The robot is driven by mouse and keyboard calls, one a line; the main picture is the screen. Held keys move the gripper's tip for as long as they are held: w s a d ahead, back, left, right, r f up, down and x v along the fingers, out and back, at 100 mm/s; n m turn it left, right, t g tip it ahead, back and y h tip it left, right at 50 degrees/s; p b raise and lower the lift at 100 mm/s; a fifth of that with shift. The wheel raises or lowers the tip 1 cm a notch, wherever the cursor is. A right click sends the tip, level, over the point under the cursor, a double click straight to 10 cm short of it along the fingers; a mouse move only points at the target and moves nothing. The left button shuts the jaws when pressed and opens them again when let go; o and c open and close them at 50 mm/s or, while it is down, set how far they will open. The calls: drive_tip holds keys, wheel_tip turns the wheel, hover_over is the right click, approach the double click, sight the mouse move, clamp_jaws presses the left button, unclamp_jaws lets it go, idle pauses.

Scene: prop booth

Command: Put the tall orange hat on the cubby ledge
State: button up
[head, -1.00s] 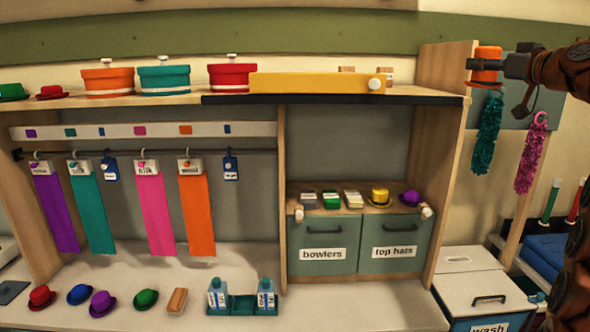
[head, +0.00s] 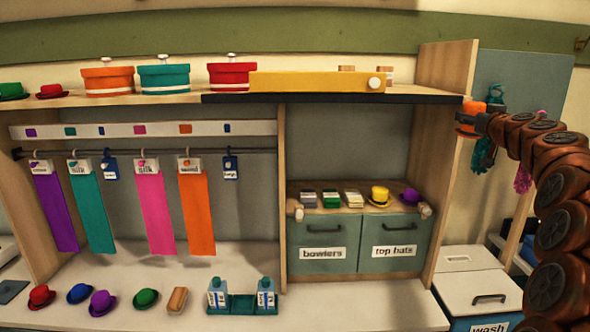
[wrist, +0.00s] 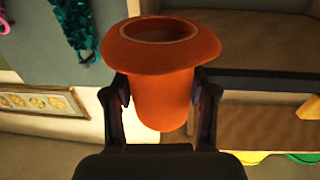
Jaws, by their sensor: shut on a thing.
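The tall orange hat (head: 470,117) is held in my gripper (head: 482,122), beside the right side panel of the cubby unit in the head view. In the wrist view the hat (wrist: 160,75) sits between the two fingers of my gripper (wrist: 160,98), its brim toward the top of the picture and its opening visible. The cubby ledge (head: 290,212) is the wooden shelf above the drawers.
The cubby's right side panel (head: 440,170) stands between my gripper and the ledge. A dark-edged upper shelf (head: 330,98) runs above it, carrying a yellow box (head: 310,82). A wash bin (head: 482,285) stands below right. Feather boas (head: 484,150) hang behind my arm.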

sight(466, 135)
drive_tip(key=f+h, duration=0.1)
drive_tip(key=f, duration=0.1)
drive_tip(key=w+f+m+h, duration=0.1)
drive_tip(key=f, duration=0.2)
drive_tip(key=shift+w+a+f, duration=0.1)
drive_tip(key=shift+w+f, duration=0.05)
drive_tip(key=shift+w, duration=0.05)
drive_tip(key=a+f+m+g+h, duration=0.1)
drive_tip(key=a+f+h, duration=0.15)
drive_tip(key=f, duration=0.55)
drive_tip(key=a+f+m+h, duration=0.1)
drive_tip(key=a+f, duration=0.3)
drive_tip(key=f, duration=0.3)
drive_tip(key=s+a+f+n+y, duration=0.2)
drive_tip(key=a+f+y, duration=0.1)
drive_tip(key=a, duration=0.8)
drive_tip(key=s+a+f+n+t+y+b, duration=0.1)
drive_tip(key=a+f, duration=0.4)
drive_tip(key=a, duration=0.6)
drive_tip(key=shift+s+a+n+y, duration=0.4)
drive_tip(key=shift+s+y, duration=0.45)
drive_tip(key=shift+y, duration=0.4)
